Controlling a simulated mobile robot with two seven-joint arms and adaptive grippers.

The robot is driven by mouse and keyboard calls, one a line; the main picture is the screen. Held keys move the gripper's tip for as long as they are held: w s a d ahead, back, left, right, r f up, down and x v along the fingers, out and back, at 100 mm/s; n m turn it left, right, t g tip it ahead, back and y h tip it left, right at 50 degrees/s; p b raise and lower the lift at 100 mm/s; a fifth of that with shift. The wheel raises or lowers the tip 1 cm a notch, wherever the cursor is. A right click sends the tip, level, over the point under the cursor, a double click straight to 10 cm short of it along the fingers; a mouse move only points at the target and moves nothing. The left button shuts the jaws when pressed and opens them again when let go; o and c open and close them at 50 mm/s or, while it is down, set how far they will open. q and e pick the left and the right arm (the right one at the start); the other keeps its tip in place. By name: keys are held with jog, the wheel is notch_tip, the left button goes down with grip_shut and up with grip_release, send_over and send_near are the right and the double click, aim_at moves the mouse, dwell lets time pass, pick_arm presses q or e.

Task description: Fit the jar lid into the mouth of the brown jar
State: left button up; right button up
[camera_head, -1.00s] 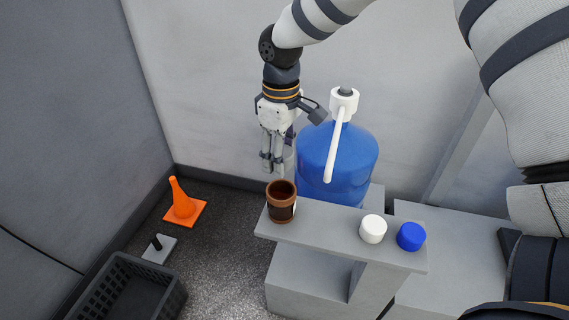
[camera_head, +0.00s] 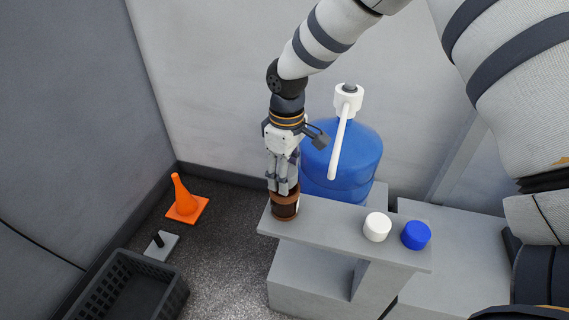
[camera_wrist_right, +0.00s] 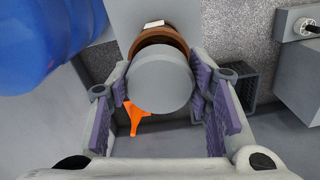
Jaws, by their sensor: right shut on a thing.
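The brown jar (camera_head: 285,208) stands upright near the left end of the grey bench, with a pale label on its side. My right gripper (camera_head: 284,190) points down right at the jar's mouth. In the right wrist view, its purple-padded fingers (camera_wrist_right: 160,88) are shut on the jar lid (camera_wrist_right: 160,84), a round grey disc. The brown jar's rim (camera_wrist_right: 157,36) shows past the lid's upper edge in that view. The lid covers most of the mouth; I cannot tell whether it is inside or just above it. My left gripper is not in view.
A blue water bottle (camera_head: 345,165) with a white pump stands close behind the jar. A white cap (camera_head: 377,227) and a blue cap (camera_head: 415,235) sit farther right on the bench (camera_head: 330,230). An orange cone (camera_head: 184,201) and a black crate (camera_head: 128,290) are on the floor at left.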

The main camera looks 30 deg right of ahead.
dwell(0.3)
jog(key=shift+f, duration=0.9)
jog(key=shift+f, duration=0.25)
jog(key=o, duration=1)
jog(key=shift+r, duration=0.1)
notch_tip(320, 180, up, 12)
jog(key=shift+f, duration=0.1)
